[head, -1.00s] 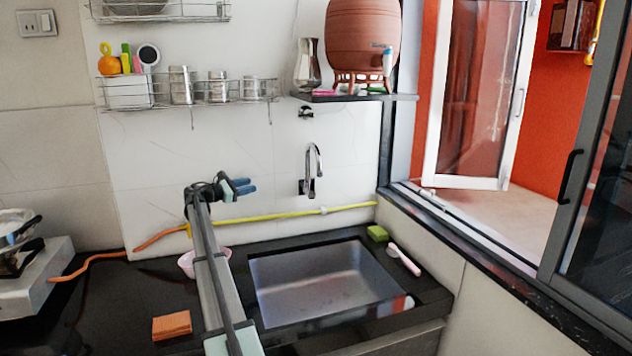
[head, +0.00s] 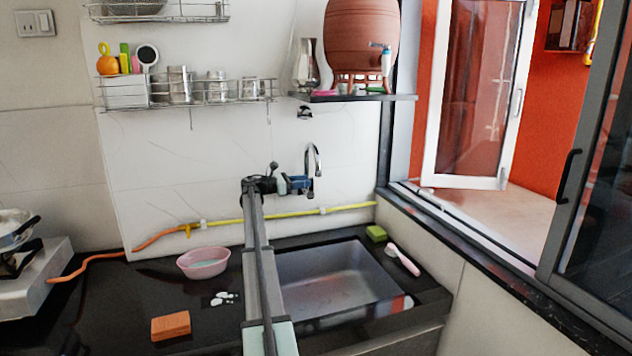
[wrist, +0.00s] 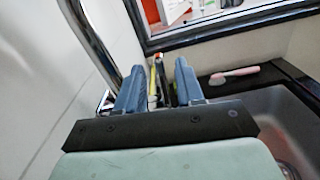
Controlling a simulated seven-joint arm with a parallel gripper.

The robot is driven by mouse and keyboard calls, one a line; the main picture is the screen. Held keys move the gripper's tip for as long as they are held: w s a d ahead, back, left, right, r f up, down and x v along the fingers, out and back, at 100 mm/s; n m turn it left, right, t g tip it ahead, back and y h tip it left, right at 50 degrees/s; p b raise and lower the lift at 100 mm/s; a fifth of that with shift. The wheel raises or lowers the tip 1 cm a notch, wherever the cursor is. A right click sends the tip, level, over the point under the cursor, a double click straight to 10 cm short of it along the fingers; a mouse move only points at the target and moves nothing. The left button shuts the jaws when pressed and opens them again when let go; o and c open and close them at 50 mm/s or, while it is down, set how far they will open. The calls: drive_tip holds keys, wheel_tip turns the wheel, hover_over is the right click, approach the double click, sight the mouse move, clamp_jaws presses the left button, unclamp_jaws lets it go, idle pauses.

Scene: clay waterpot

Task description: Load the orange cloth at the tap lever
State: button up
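The orange cloth (head: 170,326) lies as a flat block on the dark counter at the front left, well away from my gripper. The chrome tap (head: 317,158) is on the wall behind the sink. My gripper (head: 306,184) is beside the tap's lower part and covers its base and lever area in the head view. In the wrist view, my gripper (wrist: 160,76) has its two blue fingers apart with nothing held between them. The tap's chrome pipe (wrist: 112,45) passes left of the fingers. I cannot tell whether a finger touches the tap.
A pink bowl (head: 203,264) stands on the counter left of my arm. The sink (head: 335,278) is right of it, with a green sponge (head: 376,233) and a pink-handled brush (head: 403,260) on its rim. A yellow hose (head: 285,214) runs along the wall. The clay pot's shelf (head: 350,97) is above the tap.

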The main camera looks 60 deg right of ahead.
drive_tip(key=shift+x, duration=2.85)
drive_tip(key=shift+c, duration=0.2)
clamp_jaws()
